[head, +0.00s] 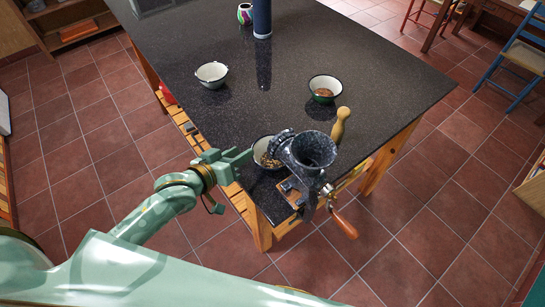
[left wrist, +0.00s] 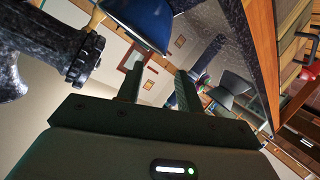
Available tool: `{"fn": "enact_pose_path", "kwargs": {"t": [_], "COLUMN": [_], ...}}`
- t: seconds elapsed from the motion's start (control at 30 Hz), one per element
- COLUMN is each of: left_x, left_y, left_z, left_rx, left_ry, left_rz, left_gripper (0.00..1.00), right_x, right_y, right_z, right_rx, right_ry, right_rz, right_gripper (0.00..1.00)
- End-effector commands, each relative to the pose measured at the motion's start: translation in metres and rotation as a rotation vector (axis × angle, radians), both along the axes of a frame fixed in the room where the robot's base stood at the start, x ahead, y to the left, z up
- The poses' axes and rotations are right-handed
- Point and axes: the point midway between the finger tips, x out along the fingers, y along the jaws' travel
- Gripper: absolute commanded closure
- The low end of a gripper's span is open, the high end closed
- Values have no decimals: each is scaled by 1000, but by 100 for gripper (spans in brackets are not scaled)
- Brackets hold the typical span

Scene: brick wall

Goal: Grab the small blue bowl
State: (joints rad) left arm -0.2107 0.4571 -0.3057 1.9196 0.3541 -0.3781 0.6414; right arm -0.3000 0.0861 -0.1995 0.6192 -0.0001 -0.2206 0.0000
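A small bowl (head: 262,150) with a white inside and grainy contents stands on the dark table beside the meat grinder, which partly hides it. In the left wrist view a bowl with a blue outside (left wrist: 150,22) shows at the top, cut by the frame edge and beyond the fingertips; it appears to be this same bowl. My left gripper (head: 238,158) is just left of the bowl at the table edge. In the left wrist view its two fingers (left wrist: 160,72) are apart with nothing between them. My right gripper is not in view.
The speckled meat grinder (head: 312,152) with a wooden handle is clamped at the table corner, right of the bowl. A white bowl (head: 212,78), a green bowl (head: 324,96), a dark blue cylinder (head: 262,18) and a patterned cup (head: 245,13) stand farther back. The middle of the table (head: 270,95) is clear.

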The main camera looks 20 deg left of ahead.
Motion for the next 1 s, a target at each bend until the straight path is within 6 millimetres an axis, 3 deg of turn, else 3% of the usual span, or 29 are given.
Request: {"fn": "enact_pose_path", "kwargs": {"t": [0.1, 0.27, 0.57, 0.83, 0.87, 1.0], "left_x": [17, 28, 64, 68, 68, 68], "left_y": [-7, -11, -26, -28, -28, -28], "left_z": [-8, -12, -33, -34, -34, -34], "left_rx": [0, 1, 1, 1, 1, 2], "left_ry": [-1, -1, -1, 0, 0, 0], "left_rz": [0, 0, 0, 0, 0, 0], "left_gripper": [63, 63, 63, 63, 66, 100], "right_x": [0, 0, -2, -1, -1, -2], "right_y": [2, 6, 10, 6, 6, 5], "right_z": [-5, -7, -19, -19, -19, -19], "right_rx": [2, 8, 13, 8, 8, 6], "right_ry": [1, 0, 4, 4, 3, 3], "right_rz": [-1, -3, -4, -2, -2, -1], "right_gripper": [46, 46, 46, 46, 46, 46]}}
